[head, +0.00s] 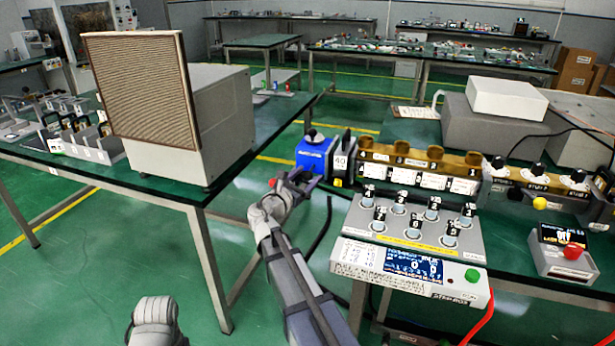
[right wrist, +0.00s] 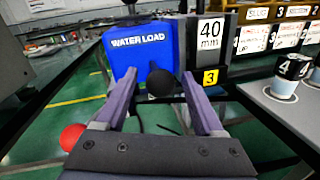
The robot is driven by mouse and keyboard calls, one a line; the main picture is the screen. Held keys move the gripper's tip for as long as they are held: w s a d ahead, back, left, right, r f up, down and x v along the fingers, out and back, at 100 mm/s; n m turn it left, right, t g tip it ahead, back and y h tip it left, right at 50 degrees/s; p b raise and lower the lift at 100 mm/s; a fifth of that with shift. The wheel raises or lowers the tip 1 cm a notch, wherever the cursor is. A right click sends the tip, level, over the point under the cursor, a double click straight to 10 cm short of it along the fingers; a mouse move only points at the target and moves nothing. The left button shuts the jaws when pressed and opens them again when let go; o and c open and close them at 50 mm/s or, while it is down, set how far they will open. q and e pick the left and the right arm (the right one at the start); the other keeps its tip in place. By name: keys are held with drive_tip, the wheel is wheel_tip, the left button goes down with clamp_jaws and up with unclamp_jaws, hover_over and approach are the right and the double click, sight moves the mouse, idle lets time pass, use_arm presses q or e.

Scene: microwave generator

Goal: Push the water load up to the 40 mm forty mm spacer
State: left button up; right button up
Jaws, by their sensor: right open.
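The blue water load (head: 313,154) stands left of the 40 mm spacer (head: 342,162), which has a white "40" label. In the right wrist view the water load (right wrist: 143,50) fills the middle, and the spacer (right wrist: 209,40) is to its right. I cannot tell whether a narrow gap lies between them. A black ball knob (right wrist: 161,83) shows in front of the water load's face. My right gripper (head: 294,180) is in front of the water load; in the wrist view its open fingers (right wrist: 159,84) lie on either side of the knob.
Right of the spacer runs a row of brass-topped parts (head: 420,165). A sloped control panel (head: 415,225) with knobs and a display stands in front. A large grey box with a ribbed front (head: 140,95) is on the left table. Open floor lies between the tables.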

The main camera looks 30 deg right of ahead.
drive_tip(key=shift+w+d, duration=0.15)
drive_tip(key=shift+d, duration=0.1)
clamp_jaws()
idle(0.5)
idle(0.9)
